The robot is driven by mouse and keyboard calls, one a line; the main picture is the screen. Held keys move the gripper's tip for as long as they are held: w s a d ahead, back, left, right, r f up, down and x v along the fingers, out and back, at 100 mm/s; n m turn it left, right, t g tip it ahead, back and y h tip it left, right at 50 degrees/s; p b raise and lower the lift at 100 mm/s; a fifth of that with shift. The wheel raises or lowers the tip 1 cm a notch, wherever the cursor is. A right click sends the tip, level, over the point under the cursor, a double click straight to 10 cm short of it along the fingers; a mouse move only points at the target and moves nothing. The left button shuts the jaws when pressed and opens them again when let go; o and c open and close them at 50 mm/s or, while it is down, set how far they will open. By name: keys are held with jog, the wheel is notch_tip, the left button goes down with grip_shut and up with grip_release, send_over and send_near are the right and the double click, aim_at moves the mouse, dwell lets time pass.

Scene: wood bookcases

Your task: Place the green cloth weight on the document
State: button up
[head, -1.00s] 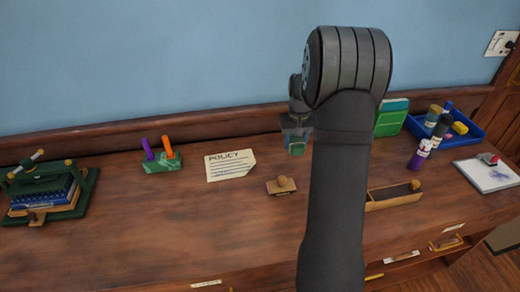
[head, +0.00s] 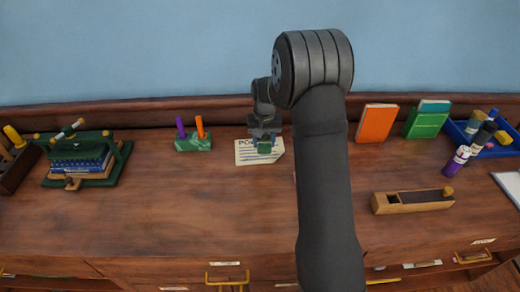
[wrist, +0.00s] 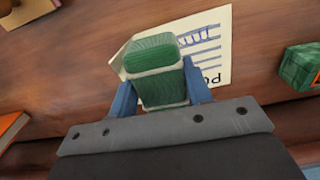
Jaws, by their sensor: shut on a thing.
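The green cloth weight (wrist: 156,72) is a small green block with a pale band, held between my gripper's blue fingers in the wrist view. My gripper (head: 264,142) is shut on it; the weight also shows in the head view (head: 264,150). The document (head: 245,154) is a cream sheet headed "POLICY", lying on the wooden top near the wall. In the wrist view the document (wrist: 218,62) lies beneath and beyond the weight. The weight overlaps the sheet in both views; I cannot tell whether it touches it.
A green holder (head: 193,144) with purple and orange sticks stands left of the document. An orange book (head: 377,123) and a green book (head: 427,119) stand to the right. The front left top is clear.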

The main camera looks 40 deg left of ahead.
jog(key=shift+s+a+f, duration=0.2)
jog(key=shift+a+f, duration=0.2)
jog(key=shift+a, duration=0.3)
jog(key=shift+f, duration=2.05)
jog(key=shift+f, duration=0.15)
jog(key=o, duration=1.4)
jog(key=shift+c, duration=0.2)
notch_tip(320, 180, up, 12)
jog(key=shift+r, duration=0.15)
